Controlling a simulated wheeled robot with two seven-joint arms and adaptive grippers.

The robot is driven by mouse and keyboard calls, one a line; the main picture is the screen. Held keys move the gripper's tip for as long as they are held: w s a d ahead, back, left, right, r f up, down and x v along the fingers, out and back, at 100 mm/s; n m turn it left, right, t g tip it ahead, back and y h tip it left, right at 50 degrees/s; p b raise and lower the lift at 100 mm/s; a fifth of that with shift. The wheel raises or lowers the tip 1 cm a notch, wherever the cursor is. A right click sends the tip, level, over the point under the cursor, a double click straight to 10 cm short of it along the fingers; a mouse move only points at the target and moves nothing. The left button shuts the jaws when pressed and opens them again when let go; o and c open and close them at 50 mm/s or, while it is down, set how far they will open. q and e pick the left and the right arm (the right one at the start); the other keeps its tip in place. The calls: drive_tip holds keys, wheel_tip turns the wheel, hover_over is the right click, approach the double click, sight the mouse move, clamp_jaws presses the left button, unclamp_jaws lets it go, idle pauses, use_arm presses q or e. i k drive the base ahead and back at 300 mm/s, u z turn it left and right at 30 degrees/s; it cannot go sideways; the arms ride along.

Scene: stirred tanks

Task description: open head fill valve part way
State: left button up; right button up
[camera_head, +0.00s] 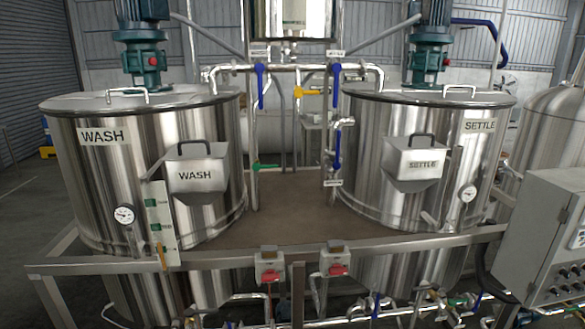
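Several lever valves sit on the pipework between the two tanks. A blue lever (261,86) hangs down at the left of the upper pipe, and another blue lever (336,84) hangs down at the right. A yellow lever (305,92) lies level between them. Lower down are a green lever (265,166), lying level, and a blue lever (336,150), pointing down. Small label plates are too small to read, so I cannot tell which is the head fill valve. Neither of my grippers is in view.
The WASH tank (100,180) stands left and the SETTLE tank (370,180) right, with motors on top. A steel rail (220,258) crosses in front, carrying two red switches (270,274) (337,270). A control cabinet (530,250) stands right. The brown deck (290,222) between the tanks is clear.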

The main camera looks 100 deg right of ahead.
sight(256, 166)
drive_tip(key=k, duration=0.7)
drive_tip(key=z, duration=2.5)
drive_tip(key=i, duration=1)
drive_tip(key=z, duration=0.75)
drive_tip(key=k, duration=1.05)
drive_tip(key=u, duration=1.3)
drive_tip(key=i, duration=0.5)
